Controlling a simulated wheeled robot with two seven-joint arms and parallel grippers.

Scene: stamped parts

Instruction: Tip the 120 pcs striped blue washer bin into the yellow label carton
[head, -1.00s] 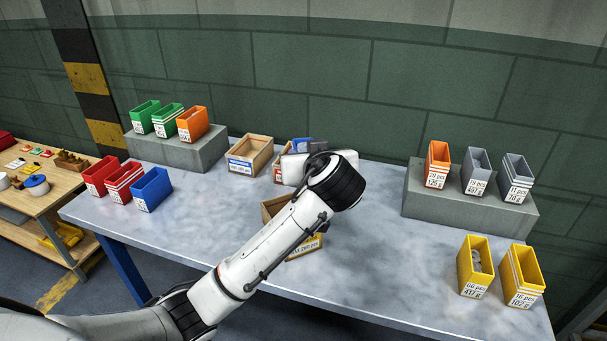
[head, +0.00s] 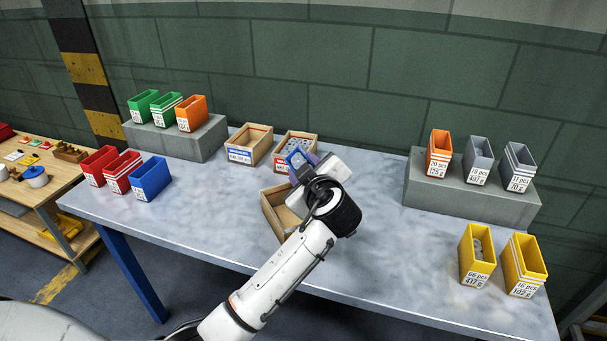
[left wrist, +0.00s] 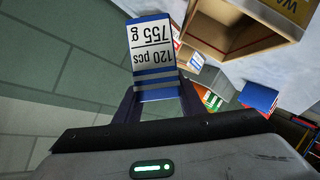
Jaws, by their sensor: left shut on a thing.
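The striped blue washer bin (head: 296,157) is held in my left gripper (head: 304,167) above the table's middle. In the left wrist view its white label (left wrist: 151,45) reads 120 pcs, 755 g, with pale stripes beside it, and the fingers clasp its sides. The yellow label carton (head: 269,212) is an open wooden box at the table's front middle. My left wrist hides much of it and its label in the head view. The left wrist view shows its yellow label (left wrist: 292,10) at the top right. The bin is apart from this carton. My right gripper is out of view.
Behind are a blue-label carton (head: 240,155) and a carton holding grey parts (head: 282,160), close to the held bin. Red and blue bins (head: 151,180) stand left; yellow bins (head: 477,262) stand right. Grey blocks (head: 470,203) carry more bins. The table between is clear.

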